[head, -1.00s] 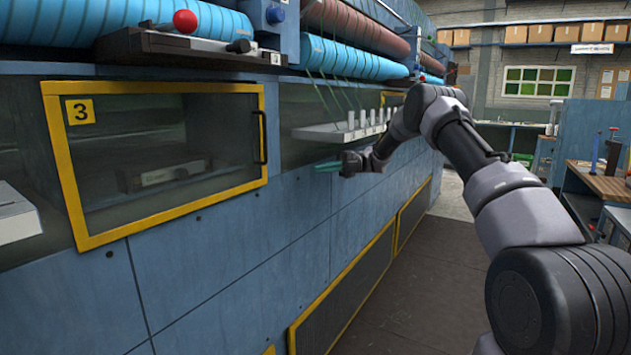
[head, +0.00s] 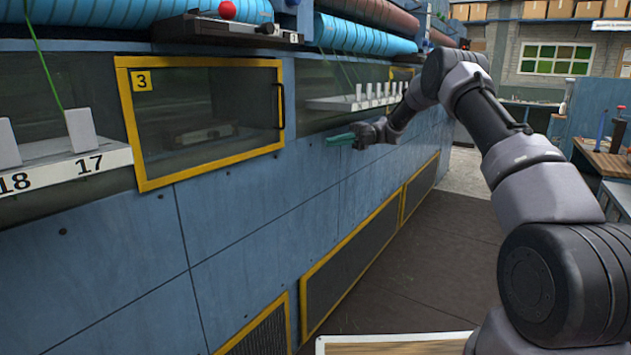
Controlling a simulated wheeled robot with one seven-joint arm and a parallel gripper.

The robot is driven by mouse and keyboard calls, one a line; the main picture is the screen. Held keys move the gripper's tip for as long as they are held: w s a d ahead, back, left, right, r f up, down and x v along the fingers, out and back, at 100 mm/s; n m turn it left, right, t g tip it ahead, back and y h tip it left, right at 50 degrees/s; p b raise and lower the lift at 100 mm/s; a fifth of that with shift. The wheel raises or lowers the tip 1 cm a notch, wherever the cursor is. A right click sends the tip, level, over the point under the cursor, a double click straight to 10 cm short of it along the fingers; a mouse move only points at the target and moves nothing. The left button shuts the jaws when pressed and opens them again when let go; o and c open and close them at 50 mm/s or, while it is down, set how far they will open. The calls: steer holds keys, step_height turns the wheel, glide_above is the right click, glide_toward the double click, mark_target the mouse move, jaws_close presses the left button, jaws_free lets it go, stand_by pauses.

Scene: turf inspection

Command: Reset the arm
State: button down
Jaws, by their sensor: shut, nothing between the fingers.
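My gripper (head: 341,139) is in the head view, right of centre, at the end of my bent arm. Its teal fingers are together and point left. It is in front of the blue machine panel (head: 250,215), below the far white shelf (head: 335,104). I see nothing between the fingers. The gap between the fingertips and the panel cannot be judged.
A yellow-framed window (head: 205,115) marked 3 is on the machine at left. Workbenches (head: 600,160) stand at right. The dark floor (head: 420,260) between is clear.

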steer(key=s+d+r+n+t+h, duration=0.35)
steer(key=s+r+n, duration=0.25)
steer(key=s, duration=0.3)
steer(key=s+d+r+n+t+h, duration=0.3)
steer(key=s+d+r+n+h, duration=0.1)
steer(key=s+r+n, duration=0.4)
steer(key=s+d+f+n+t+h, duration=0.1)
steer(key=s+d+n+t+h, duration=0.1)
steer(key=s+d+n+t, duration=0.3)
steer(key=s+d+n+t+h, duration=0.3)
steer(key=s+d+n+t, duration=0.2)
steer(key=s, duration=0.9)
steer(key=shift+s+d+f+n, duration=0.2)
steer(key=shift+d+f+n, duration=0.2)
steer(key=shift+d, duration=0.4)
